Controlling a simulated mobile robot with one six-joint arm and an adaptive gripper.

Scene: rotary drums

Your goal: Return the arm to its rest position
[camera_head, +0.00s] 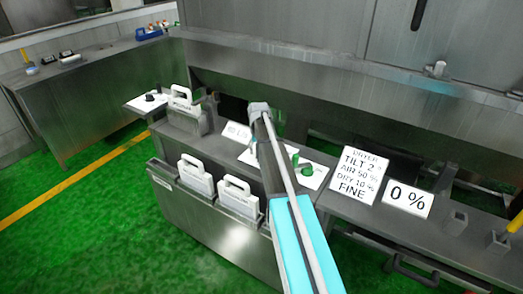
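My arm reaches from the bottom middle of the head view up and forward, with a cyan-sided link near me and a slimmer grey link beyond it. Its far visible end is a light grey joint above the metal counter (345,205). I cannot make out my gripper or its fingers, so what it holds, if anything, is not shown.
White handled containers (195,176) (238,196) sit in a front metal bin (215,232); another container (186,110) stands behind. A dryer sign (358,174) and "0 %" sign (407,198) stand right. A side bench (95,85) is far left. Green floor (110,235) is clear.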

